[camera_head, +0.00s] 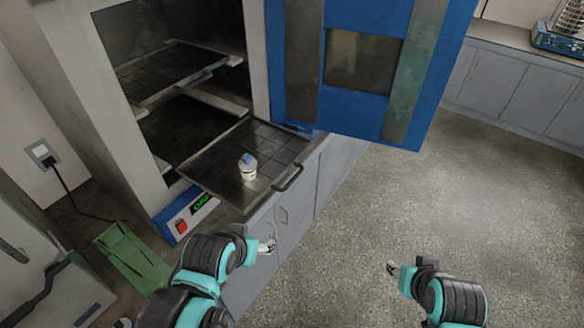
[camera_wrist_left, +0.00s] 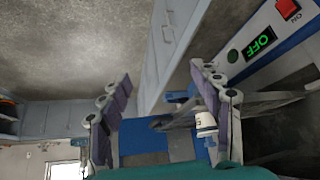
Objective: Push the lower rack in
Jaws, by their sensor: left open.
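The lower rack (camera_head: 215,165) is a dark grid tray, pulled far out of the oven's open chamber, with a handle (camera_head: 287,179) on its front edge. A small white jar with a blue top (camera_head: 248,167) stands on it; it also shows in the left wrist view (camera_wrist_left: 206,121), by one finger. My left gripper (camera_head: 270,243) is in front of and below the rack, apart from its handle. In the left wrist view its fingers (camera_wrist_left: 160,75) are spread with nothing held. My right gripper (camera_head: 391,268) is over the floor at right, away from the rack; its fingers are too small to judge.
The upper rack (camera_head: 165,72) sits inside the chamber. The blue oven door (camera_head: 365,60) stands wide open at the right of the rack. Grey cabinets (camera_head: 290,210) are below. A green object (camera_head: 130,257) lies at left. The floor (camera_head: 400,200) at right is clear.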

